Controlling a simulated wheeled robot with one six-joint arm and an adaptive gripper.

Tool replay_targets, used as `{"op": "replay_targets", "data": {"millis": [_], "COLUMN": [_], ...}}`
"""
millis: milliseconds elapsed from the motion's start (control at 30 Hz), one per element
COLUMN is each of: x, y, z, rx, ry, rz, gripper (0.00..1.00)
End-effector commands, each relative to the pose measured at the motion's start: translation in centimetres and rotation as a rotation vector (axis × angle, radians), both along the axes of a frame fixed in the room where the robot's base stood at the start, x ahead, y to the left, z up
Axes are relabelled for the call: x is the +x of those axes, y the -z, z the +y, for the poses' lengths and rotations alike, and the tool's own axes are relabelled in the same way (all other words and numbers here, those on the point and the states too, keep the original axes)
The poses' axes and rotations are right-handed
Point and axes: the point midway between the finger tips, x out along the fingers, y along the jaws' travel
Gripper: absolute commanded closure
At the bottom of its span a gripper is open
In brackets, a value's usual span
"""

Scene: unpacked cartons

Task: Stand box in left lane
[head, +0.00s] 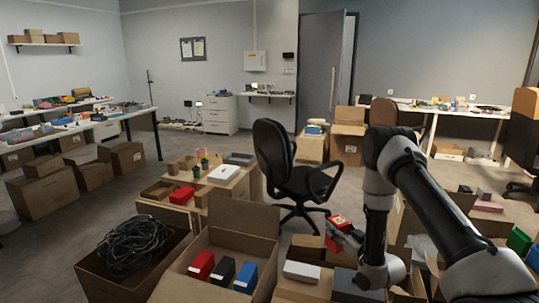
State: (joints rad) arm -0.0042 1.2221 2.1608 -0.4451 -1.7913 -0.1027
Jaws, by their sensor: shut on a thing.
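A red box (340,221) with a yellowish patch on its top is right of the picture's centre. My gripper (343,237) is at this red box and shut on it; the fingers are small and partly hidden. An open carton (244,244) stands in front, to the left of my gripper. Inside it a red box (201,265), a black box (222,270) and a blue box (246,276) stand side by side. I cannot make out lane markings.
A carton of black cable (137,246) stands at the front left. A white box (302,272) and a dark grey box (357,285) lie below my gripper. A black office chair (290,172) stands behind. More open cartons are at the right.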

Motion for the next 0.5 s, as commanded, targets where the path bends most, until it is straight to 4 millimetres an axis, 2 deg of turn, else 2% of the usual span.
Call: {"op": "replay_targets", "data": {"millis": [33, 200, 333, 500], "x": [0.1, -0.8, -1.8, -3.2], "y": [-1.6, -5.8, -8.2, -9.9], "z": [-0.1, -1.9, -2.9, -3.7], "rx": [0.001, 0.001, 0.001, 0.001], "ry": [0.051, 0.243, 0.350, 0.424], "rz": [-0.004, -0.003, -0.001, 0.000], "gripper": [0.86, 0.86, 0.86, 0.86]}}
